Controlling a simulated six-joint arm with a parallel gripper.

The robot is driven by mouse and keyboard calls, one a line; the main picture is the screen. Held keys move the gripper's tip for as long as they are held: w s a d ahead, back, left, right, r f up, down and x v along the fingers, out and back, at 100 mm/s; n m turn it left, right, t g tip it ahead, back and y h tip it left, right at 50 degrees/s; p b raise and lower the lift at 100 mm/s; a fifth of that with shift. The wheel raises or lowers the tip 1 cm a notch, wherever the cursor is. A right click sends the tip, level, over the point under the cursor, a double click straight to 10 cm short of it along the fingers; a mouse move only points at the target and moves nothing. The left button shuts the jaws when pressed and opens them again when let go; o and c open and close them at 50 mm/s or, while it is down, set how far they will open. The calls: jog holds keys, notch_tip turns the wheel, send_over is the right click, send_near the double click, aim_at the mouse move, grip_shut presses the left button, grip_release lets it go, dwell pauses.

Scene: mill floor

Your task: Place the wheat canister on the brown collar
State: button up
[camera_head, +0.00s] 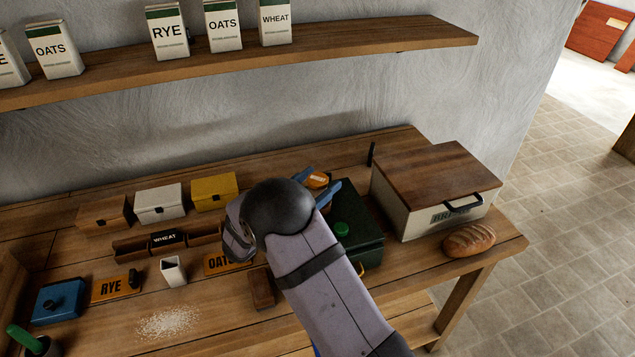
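A white, green-topped pack labelled WHEAT (275,21) stands upright at the right of the wall shelf's row. A black WHEAT plate (166,239) sits on a low wooden rack on the bench. I cannot tell whether either is the wheat canister. No ring-shaped brown collar can be made out; a small brown block (262,288) lies left of my arm. My gripper (319,183) is mostly behind my arm, over the back of the bench. Its blue fingers show on either side of a small orange item (317,180); whether they grip it is unclear.
The wall shelf (400,39) also holds RYE and OATS packs. Brown, white and yellow boxes (213,191) line the back. A green box (357,226) and bread bin (440,190) stand right, with a loaf (468,240). RYE (112,289) and OATS plates lie in front.

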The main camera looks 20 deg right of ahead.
jog(key=shift+r, duration=0.1)
jog(key=shift+r, duration=0.15)
jog(key=b+v, duration=0.2)
jog(key=v, duration=0.3)
jog(key=b+v, duration=0.1)
jog(key=v, duration=0.4)
jog(key=shift+a+f+b, duration=0.15)
jog(key=shift+f+b, duration=0.05)
jog(key=shift+b, duration=0.15)
jog(key=shift+v, duration=0.9)
jog(key=shift+s+r, duration=0.1)
